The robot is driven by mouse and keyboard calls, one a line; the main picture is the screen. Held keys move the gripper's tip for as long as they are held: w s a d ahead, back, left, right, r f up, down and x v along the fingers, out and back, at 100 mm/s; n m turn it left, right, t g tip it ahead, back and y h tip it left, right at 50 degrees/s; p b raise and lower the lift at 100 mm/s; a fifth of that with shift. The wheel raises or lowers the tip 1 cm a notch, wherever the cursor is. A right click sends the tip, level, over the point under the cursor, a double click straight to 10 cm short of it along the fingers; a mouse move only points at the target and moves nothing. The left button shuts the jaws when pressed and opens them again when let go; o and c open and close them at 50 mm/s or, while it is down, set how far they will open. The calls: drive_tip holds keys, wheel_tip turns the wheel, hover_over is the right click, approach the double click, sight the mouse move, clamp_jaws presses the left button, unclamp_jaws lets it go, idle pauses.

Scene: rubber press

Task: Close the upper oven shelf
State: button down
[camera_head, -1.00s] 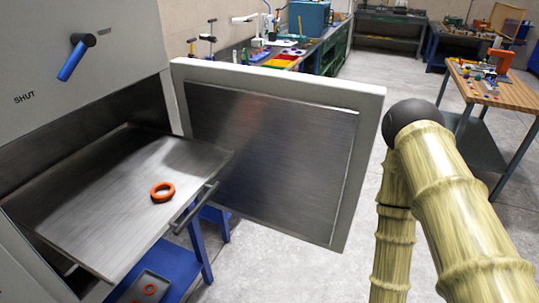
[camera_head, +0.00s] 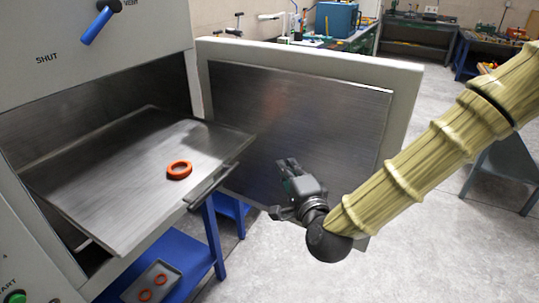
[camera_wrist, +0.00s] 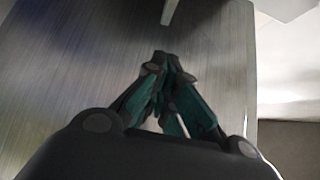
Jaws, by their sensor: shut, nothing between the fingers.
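The upper oven shelf (camera_head: 125,180) is a flat metal tray pulled out of the oven opening, with a bar handle (camera_head: 213,184) along its front edge. An orange ring (camera_head: 179,170) lies on it. My gripper (camera_head: 283,187) is in front of the open oven door, to the right of the shelf handle and apart from it. In the wrist view the fingers (camera_wrist: 163,62) are together with nothing between them. A brushed metal surface fills much of that view behind them.
The oven door (camera_head: 407,95) stands wide open to the right of the shelf. Below is a blue stand (camera_head: 208,252) with a small tray (camera_head: 131,293) holding orange rings. A blue handle (camera_head: 97,26) is on the oven front.

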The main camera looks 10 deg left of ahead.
drive_tip(key=p+x, duration=0.3)
drive_tip(key=x, duration=0.7)
drive_tip(key=shift+r, duration=0.1)
drive_tip(key=shift+w+a+p, duration=0.2)
drive_tip(key=shift+a+p, duration=0.3)
drive_tip(key=shift+a, duration=0.5)
drive_tip(key=shift+w+a+p, duration=0.3)
drive_tip(key=shift+w+a, duration=0.05)
drive_tip(key=shift+a, duration=0.55)
